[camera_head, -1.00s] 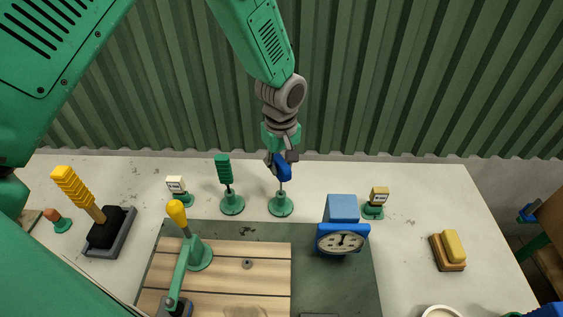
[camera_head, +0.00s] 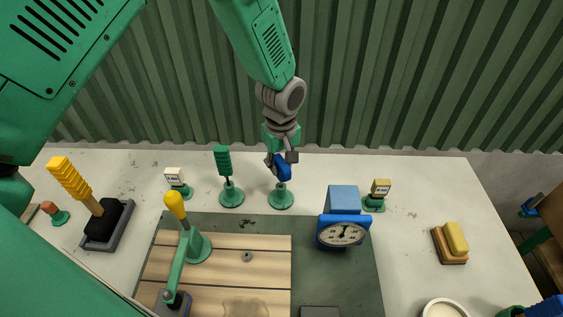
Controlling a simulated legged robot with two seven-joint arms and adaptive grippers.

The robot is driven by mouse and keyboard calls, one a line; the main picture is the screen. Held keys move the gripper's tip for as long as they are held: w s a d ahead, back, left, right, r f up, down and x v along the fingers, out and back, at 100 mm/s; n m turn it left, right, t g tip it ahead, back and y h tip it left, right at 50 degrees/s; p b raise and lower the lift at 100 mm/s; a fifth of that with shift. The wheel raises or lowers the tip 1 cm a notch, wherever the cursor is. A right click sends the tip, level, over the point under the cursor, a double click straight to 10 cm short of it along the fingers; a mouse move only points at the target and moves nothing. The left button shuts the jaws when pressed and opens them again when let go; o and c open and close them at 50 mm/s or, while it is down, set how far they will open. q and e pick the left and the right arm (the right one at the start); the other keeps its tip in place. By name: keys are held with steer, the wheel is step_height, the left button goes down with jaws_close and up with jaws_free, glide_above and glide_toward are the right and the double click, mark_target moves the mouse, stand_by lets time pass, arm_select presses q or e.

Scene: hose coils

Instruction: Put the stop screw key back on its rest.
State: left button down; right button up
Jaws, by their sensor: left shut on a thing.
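A key with a blue handle (camera_head: 283,169), which I take for the stop screw key, is upright in my left gripper (camera_head: 281,158). The gripper is shut on the top of its handle. Just below the handle is a round green rest (camera_head: 281,198); the key's thin shaft goes down to the rest's raised middle, and little of the shaft shows. I cannot tell how deep the tip sits. A second key with a green handle (camera_head: 222,160) stands in another green rest (camera_head: 231,197) to the left.
A blue dial gauge (camera_head: 342,234) stands to the right on a dark mat (camera_head: 305,262). A yellow-knobbed lever clamp (camera_head: 185,240) stands by a wooden board (camera_head: 262,272). Small sign stands (camera_head: 175,178) (camera_head: 380,190) and a brush (camera_head: 452,243) stand around. A corrugated wall (camera_head: 400,80) is behind.

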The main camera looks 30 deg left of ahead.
arm_select(q)
steer(key=shift+f, duration=0.2)
steer(key=c, duration=1.3)
jaws_free()
steer(key=shift+r, duration=0.15)
step_height(320, 180, up, 12)
steer(key=shift+d+f, duration=0.1)
steer(key=shift+f, duration=0.1)
